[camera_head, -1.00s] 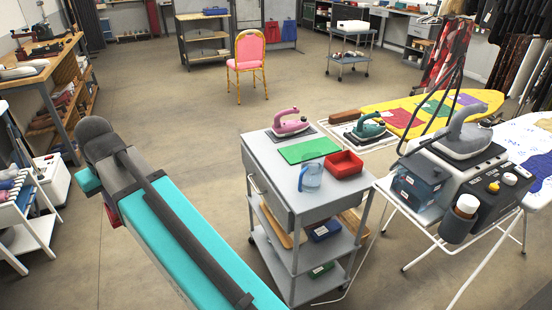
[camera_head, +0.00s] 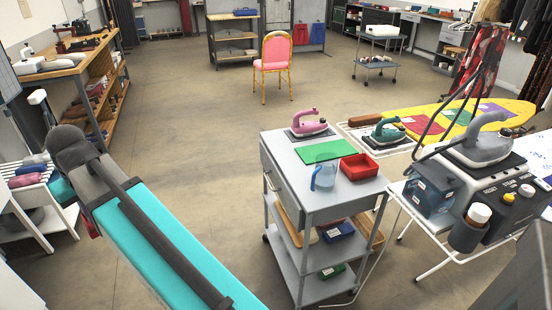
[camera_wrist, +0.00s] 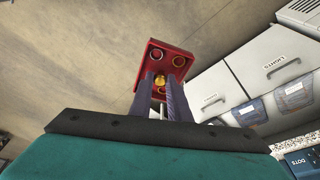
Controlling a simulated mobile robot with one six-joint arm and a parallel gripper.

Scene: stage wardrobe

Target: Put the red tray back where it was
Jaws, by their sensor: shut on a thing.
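In the wrist view my gripper (camera_wrist: 161,88) is shut on a small red tray (camera_wrist: 150,72). The tray holds several round rings or reels and a yellow piece, and it is off the floor. In the head view my fingers are hidden behind my teal arm; only a bit of red (camera_head: 93,229) shows under the arm's far end. A separate red open box (camera_head: 359,168) sits on the grey trolley (camera_head: 291,183) beside a green mat (camera_head: 322,151).
A white rack (camera_head: 44,218) stands close left of my arm. White labelled drawers (camera_wrist: 262,64) show at right in the wrist view. Open floor (camera_head: 187,130) lies between rack, trolley and pink chair (camera_head: 274,67).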

